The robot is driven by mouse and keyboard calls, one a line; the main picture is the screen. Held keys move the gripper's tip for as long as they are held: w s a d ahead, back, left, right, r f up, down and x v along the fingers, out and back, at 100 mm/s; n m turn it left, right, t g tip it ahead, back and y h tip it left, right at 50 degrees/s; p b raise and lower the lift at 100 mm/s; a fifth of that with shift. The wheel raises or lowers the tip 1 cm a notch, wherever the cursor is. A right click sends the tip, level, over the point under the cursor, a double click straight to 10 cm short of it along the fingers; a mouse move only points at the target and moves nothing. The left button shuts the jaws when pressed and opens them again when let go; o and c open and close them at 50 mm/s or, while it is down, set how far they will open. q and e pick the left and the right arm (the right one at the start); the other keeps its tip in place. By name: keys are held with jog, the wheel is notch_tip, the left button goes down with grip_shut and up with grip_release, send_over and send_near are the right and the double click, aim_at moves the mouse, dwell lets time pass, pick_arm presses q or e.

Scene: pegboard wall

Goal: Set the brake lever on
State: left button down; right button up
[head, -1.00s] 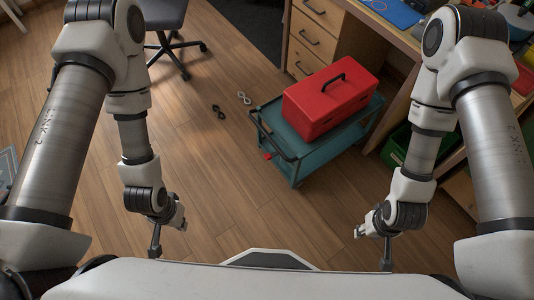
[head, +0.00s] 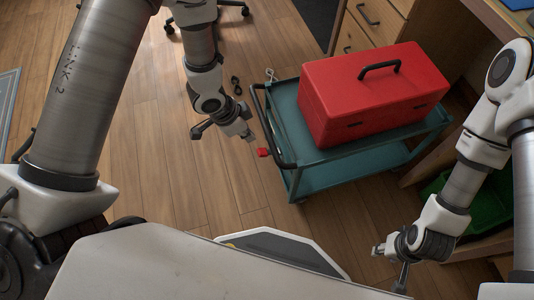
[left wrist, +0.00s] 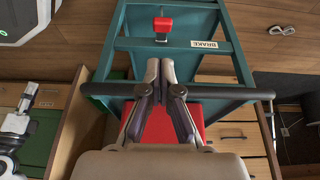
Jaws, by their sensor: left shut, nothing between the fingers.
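The brake lever is a small red pedal (head: 263,153) on the near left end of the teal cart (head: 322,178), below its black push handle (head: 270,128). In the left wrist view the red pedal (left wrist: 163,27) shows on a dark stem beside a white "BRAKE" label (left wrist: 204,44). My left gripper (head: 249,136) is shut and empty, just left of the handle and close to the pedal in the head view. In the left wrist view its fingertips (left wrist: 160,66) point toward the pedal, apart from it. My right gripper (head: 378,250) hangs at lower right, far from the lever; its fingers are too small to read.
A red toolbox (head: 375,90) sits on the cart. A wooden desk with drawers (head: 375,25) stands behind. A green bin (head: 470,210) is at right. The floor left of the cart is mostly clear.

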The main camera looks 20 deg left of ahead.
aim_at(261, 152)
pick_arm(q)
jog(key=shift+w, duration=0.15)
pick_arm(e)
jog(key=shift+f, duration=0.2)
pick_arm(q)
jog(key=b+x, duration=0.4)
jog(key=x, duration=0.6)
pick_arm(e)
notch_tip(261, 152, down, 4)
jog(key=shift+f, duration=0.15)
pick_arm(q)
jog(key=shift+f, duration=0.1)
pick_arm(e)
jog(key=shift+f, duration=0.1)
